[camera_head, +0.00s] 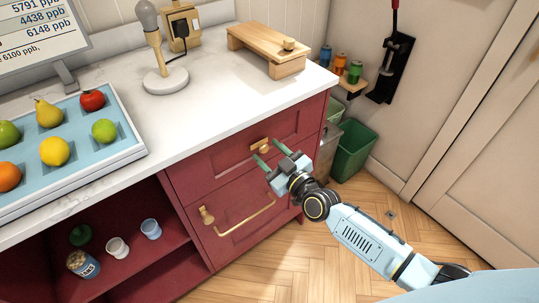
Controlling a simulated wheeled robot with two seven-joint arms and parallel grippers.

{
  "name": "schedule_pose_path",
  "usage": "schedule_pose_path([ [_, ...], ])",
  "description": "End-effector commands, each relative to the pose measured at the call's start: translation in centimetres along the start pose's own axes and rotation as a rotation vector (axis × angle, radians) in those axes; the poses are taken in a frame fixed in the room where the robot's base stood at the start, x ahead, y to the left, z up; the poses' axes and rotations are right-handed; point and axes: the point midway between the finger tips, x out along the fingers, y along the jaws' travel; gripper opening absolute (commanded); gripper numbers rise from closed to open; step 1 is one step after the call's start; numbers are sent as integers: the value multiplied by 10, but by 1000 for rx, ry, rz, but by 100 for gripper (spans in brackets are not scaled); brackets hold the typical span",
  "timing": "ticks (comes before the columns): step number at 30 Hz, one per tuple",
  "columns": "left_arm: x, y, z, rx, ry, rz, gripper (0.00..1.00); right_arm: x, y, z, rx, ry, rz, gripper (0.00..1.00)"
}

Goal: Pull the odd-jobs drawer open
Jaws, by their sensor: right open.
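The red cabinet has an upper drawer (222,160) and a larger lower drawer (235,245) under the white counter. I cannot read any label that tells which one is the odd-jobs drawer. A small brass pull (260,147) is on the upper drawer. A long brass bar handle (246,219) and a brass knob (207,215) are on the lower one. Both drawers look shut. My right gripper (267,153) is open and empty, its green-tipped fingers pointing at the upper drawer, close around the brass pull. I cannot tell whether they touch it. My left gripper is out of view.
The counter holds a fruit tray (127,151), a lamp (163,78) and a wooden bench-like block (266,52). An open shelf (140,268) with cups and a jar is left of the drawers. A green bin (354,150) stands at the right. The wooden floor (310,265) in front is clear.

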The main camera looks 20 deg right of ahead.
Motion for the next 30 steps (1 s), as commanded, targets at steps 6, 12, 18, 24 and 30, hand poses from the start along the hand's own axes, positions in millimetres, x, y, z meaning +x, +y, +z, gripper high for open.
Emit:
schedule_pose_path([
  [6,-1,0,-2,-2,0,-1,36,4,0,0,0,0,-1,50],
  [12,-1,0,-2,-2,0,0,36,3,0,0,0,0,0,40],
  [18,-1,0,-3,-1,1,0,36,3,0,0,0,0,0,13],
  [24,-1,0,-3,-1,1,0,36,3,0,0,0,0,-1,0],
  [30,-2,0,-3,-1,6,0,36,0,0,0,0,-2,0,0],
])
